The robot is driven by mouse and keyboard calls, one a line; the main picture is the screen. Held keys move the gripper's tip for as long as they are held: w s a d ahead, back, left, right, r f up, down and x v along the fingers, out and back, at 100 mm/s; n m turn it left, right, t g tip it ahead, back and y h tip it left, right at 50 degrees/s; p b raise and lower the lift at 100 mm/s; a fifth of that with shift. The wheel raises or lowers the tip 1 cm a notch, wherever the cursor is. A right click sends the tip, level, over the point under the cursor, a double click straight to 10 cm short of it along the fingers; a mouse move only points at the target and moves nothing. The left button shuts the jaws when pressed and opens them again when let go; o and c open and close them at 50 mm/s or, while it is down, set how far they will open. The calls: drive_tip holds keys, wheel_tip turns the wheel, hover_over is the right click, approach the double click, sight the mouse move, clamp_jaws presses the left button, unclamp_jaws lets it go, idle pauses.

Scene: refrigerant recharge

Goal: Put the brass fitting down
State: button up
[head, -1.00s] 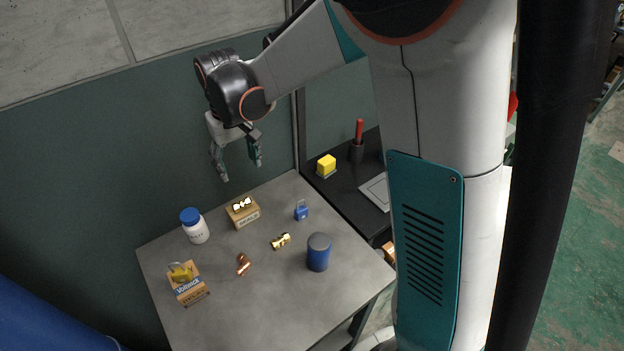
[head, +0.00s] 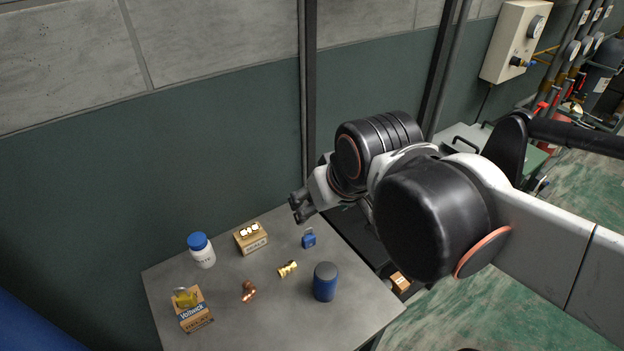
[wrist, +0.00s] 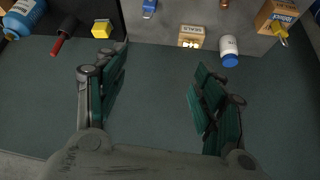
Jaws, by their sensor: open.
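The brass fitting (head: 287,268) lies on the grey table (head: 225,325), between the blue padlock and the copper elbow. My gripper (head: 300,208) is beyond the table's back right edge in the head view, raised and apart from the fitting. In the wrist view its fingers (wrist: 160,80) are spread wide with nothing between them. I cannot make out the fitting in the wrist view.
A seals box (head: 251,238) with small bright pieces on top, a white bottle (head: 203,255), a blue padlock (head: 308,239), a dark blue canister (head: 325,283), a copper elbow (head: 248,291) and a Voltwick box (head: 193,314) stand around.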

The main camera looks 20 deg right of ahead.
drive_tip(key=shift+s+d+f+t, duration=0.2)
drive_tip(key=shift+s, duration=0.45)
drive_tip(key=shift+s+d+f+t, duration=0.2)
drive_tip(key=shift+s, duration=0.4)
drive_tip(key=shift+f+b, duration=1)
